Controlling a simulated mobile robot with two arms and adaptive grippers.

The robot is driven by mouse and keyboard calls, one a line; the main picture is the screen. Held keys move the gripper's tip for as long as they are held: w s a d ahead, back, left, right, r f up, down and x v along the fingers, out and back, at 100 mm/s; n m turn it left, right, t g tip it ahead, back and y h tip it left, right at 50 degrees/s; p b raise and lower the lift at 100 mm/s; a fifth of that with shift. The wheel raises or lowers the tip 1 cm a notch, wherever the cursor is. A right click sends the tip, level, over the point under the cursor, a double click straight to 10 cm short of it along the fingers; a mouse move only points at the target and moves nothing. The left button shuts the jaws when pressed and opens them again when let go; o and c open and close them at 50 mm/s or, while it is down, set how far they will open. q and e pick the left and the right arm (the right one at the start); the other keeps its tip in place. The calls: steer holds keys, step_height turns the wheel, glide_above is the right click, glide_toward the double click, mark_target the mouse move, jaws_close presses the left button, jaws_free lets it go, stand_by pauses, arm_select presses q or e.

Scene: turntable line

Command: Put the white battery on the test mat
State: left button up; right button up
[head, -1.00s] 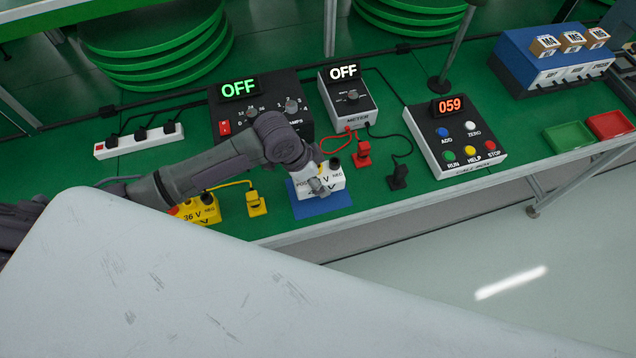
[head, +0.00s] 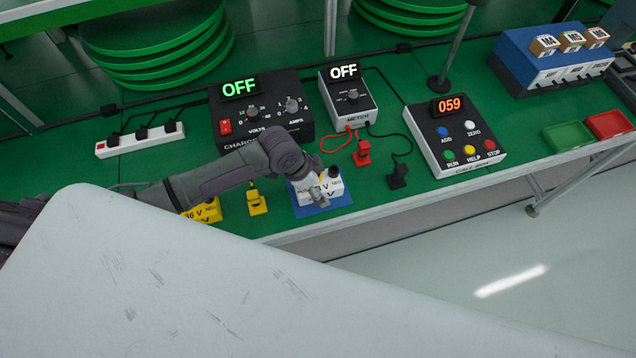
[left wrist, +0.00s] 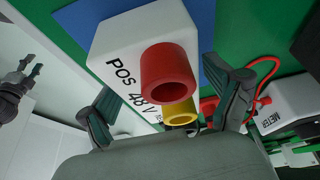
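The white battery (head: 331,187), marked 48 V, is at the blue test mat (head: 345,201) near the table's front edge. It looks upright and at rest on the mat, though its base is partly hidden. My left gripper (head: 319,199) is at the battery from above. My right gripper (left wrist: 30,68) shows small at the left edge of that view, fingers apart and empty.
The charger (head: 262,115), meter (head: 350,102), red plug (head: 362,154) and black plug (head: 398,176) are behind and right. A call box (head: 455,140) stands farther right.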

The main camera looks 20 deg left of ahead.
arm_select(q)
steer(key=v, duration=1.2)
steer(key=shift+r, duration=0.15)
steer(key=shift+w, duration=0.1)
stand_by(1.6)
